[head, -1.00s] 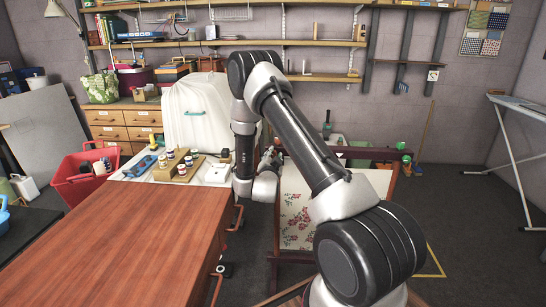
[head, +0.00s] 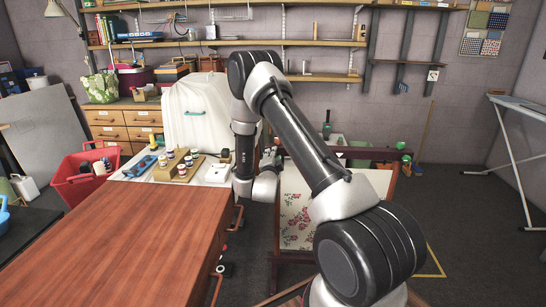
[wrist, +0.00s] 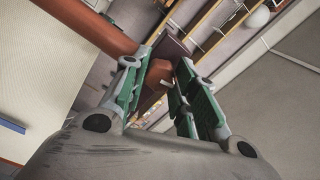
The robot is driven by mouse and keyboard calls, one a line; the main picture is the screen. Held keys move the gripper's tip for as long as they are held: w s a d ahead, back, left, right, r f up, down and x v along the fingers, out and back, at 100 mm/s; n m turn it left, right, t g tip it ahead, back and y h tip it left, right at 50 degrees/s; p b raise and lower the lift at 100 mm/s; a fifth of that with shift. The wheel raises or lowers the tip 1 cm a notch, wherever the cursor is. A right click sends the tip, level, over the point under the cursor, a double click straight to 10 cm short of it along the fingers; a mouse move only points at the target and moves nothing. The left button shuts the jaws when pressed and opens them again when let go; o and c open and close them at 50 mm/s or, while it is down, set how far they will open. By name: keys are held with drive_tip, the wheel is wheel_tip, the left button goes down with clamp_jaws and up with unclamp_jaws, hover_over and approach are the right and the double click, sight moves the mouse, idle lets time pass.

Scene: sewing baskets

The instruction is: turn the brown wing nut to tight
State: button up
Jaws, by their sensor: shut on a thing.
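In the wrist view, the brown wing nut (wrist: 157,76) shows as a reddish-brown piece between the green pads of my gripper (wrist: 164,60). The gripper is shut on it, one finger on each side. Its angle and how tight it sits cannot be told. In the head view, my gripper (head: 270,160) is small and partly hidden by my arm, close to the left end of the wooden frame with floral fabric (head: 297,215). I cannot make out the wing nut in that view.
A thick red-brown bar (wrist: 88,22) runs close to the gripper in the wrist view. In the head view, a wooden table (head: 135,245) stands at left front, and a white cover (head: 195,105) stands behind the gripper. Open floor lies at right.

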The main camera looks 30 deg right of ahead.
drive_tip(key=shift+m, duration=0.7)
drive_tip(key=m, duration=0.3)
drive_tip(key=shift+m, duration=0.3)
drive_tip(key=m, duration=0.3)
drive_tip(key=shift+m, duration=0.3)
